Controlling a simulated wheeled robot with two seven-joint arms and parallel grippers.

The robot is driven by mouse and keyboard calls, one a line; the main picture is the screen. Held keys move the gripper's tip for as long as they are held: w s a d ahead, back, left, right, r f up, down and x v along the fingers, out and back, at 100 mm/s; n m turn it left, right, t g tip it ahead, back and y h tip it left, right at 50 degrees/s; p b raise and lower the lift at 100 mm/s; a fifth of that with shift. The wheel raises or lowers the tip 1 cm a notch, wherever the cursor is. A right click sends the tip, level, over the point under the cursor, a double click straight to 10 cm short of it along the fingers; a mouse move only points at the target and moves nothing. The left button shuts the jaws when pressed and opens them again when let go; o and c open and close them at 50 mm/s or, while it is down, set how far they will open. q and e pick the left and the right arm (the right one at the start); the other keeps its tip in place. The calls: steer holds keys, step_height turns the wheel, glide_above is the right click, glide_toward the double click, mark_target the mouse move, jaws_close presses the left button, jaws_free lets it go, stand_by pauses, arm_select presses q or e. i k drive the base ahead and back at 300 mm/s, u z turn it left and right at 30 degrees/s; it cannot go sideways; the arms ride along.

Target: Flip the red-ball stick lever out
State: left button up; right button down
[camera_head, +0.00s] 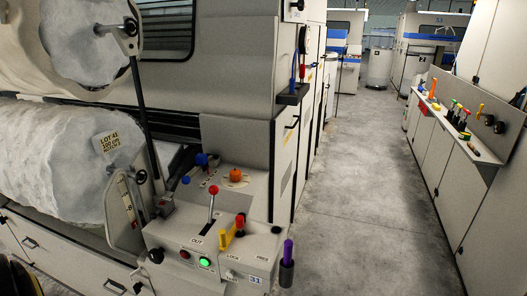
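The red-ball stick lever (211,205) stands on the sloped grey control console (262,200) at the lower middle of the view. Its red ball is at the top of a thin pale stick, which stands nearly upright with a slight tilt. Its foot meets a dark slot, with an "OUT" label (196,239) just below and left. Neither gripper can be made out. A dark rounded shape is cut off at the bottom left corner, and I cannot tell what it is.
Around the lever are blue knobs (201,159), an orange knob (235,175), a red button (184,254), a lit green button (205,262) and a purple-handled tool (288,250). A large white roll (60,150) is left. The aisle floor (360,200) is clear; a tool counter (455,145) lines the right.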

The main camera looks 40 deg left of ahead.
mark_target(213, 190)
steer(key=u, duration=1)
steer(key=i, duration=0.95)
steer(key=u, duration=0.75)
